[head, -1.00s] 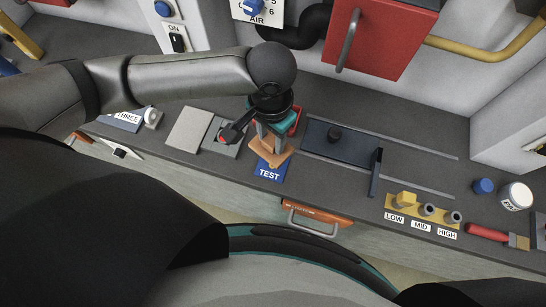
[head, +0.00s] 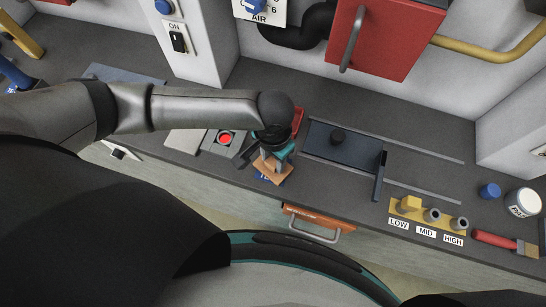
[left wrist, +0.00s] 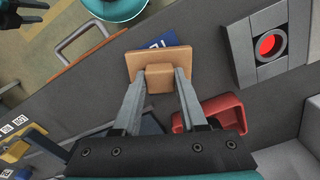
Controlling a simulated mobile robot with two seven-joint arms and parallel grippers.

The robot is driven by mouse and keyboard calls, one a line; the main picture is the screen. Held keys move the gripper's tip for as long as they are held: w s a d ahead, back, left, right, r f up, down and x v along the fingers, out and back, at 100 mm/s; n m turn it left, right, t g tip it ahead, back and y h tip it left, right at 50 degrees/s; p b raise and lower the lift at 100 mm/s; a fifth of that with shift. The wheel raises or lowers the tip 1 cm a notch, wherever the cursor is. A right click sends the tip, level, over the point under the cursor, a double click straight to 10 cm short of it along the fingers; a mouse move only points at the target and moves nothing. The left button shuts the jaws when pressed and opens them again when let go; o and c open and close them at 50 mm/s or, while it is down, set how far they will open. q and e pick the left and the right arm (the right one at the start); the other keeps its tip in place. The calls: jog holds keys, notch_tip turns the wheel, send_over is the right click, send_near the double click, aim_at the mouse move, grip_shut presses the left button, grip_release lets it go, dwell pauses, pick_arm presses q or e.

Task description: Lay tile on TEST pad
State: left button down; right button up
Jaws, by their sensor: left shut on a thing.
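The tan tile (head: 273,173) has a raised grip block on top. My left gripper (left wrist: 160,76) is shut on that block, and the tile shows flat in the left wrist view (left wrist: 178,54). The blue TEST pad (head: 262,178) lies under the tile in the head view, with most of it and its lettering covered. A blue corner of the pad shows past the tile's far edge in the left wrist view (left wrist: 158,43). I cannot tell whether the tile touches the pad. A dark part at the top left of the left wrist view may be my right gripper.
A box with a red button (head: 225,138) stands left of the gripper. A red tray (left wrist: 228,108) is close to the fingers. A dark slide with a knob (head: 338,136) lies to the right, then the LOW, MID, HIGH holder (head: 426,226). A drawer handle (head: 315,228) juts out in front.

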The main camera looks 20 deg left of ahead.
aim_at(273, 161)
pick_arm(q)
jog(key=shift+f, duration=0.15)
jog(key=shift+c, duration=2.2)
grip_release()
notch_tip(273, 161, up, 12)
jog(key=p, duration=0.2)
jog(key=shift+r, duration=0.2)
